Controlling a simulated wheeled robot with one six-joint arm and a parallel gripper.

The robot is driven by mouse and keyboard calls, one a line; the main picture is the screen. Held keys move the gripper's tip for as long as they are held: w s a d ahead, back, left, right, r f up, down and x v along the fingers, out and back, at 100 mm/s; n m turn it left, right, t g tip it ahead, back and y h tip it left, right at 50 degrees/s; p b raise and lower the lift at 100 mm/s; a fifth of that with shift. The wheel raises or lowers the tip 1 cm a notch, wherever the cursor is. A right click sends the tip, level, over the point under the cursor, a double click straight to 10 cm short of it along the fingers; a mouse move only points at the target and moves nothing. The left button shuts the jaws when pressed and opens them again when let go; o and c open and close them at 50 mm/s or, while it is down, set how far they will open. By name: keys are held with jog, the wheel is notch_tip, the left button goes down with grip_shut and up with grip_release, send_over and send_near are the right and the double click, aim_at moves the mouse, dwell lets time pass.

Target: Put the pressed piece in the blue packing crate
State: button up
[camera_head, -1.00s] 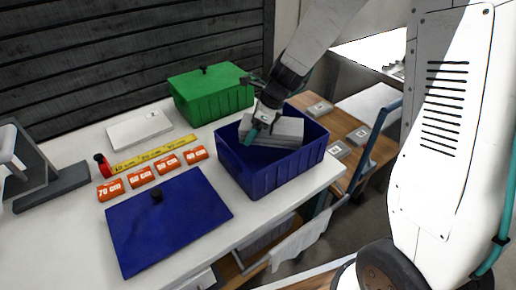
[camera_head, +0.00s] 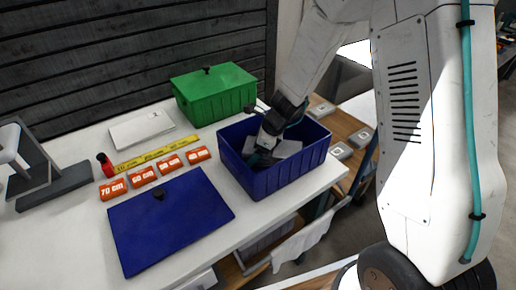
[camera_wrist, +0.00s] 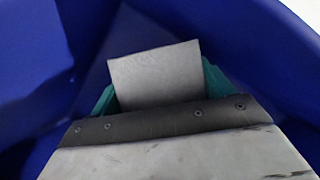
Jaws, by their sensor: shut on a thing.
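The blue packing crate (camera_head: 262,181) stands open on the white table near its right edge. My gripper (camera_head: 262,156) reaches down inside the crate. It is shut on the grey pressed piece (camera_head: 288,148), which is below the crate's rim. In the wrist view the grey piece (camera_wrist: 155,75) sits between the teal fingertips (camera_wrist: 158,92), with blue crate walls around it. The piece's lower part is hidden, and I cannot tell whether it touches the crate floor.
A closed green crate (camera_head: 215,95) stands behind the blue one. A blue lid (camera_head: 170,222) lies flat at the front. Orange labelled blocks (camera_head: 143,175), a yellow measuring strip (camera_head: 150,155) and a white box (camera_head: 141,129) lie to the left. Grey pieces (camera_head: 340,150) lie on a wooden surface at right.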

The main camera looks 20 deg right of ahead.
jog(key=o, duration=0.9)
jog(key=shift+c, duration=0.2)
jog(key=shift+r, duration=0.1)
jog(key=v, duration=1.2)
jog(key=shift+s+r, duration=0.1)
jog(key=shift+r, duration=0.05)
jog(key=s+a+r+n+h, duration=0.1)
jog(key=s+r+n, duration=0.9)
jog(key=s+n, duration=0.15)
jog(key=s+d+r+n+h, duration=0.2)
jog(key=s+n, duration=0.4)
jog(key=s, duration=0.2)
jog(key=s+d+r+n+g+h, duration=0.1)
jog(key=s+d+r+n, duration=0.1)
jog(key=s+n, duration=0.4)
jog(key=s+d, duration=0.1)
jog(key=s, duration=0.2)
jog(key=shift+d+r+h, duration=0.25)
jog(key=shift+r+h, duration=0.15)
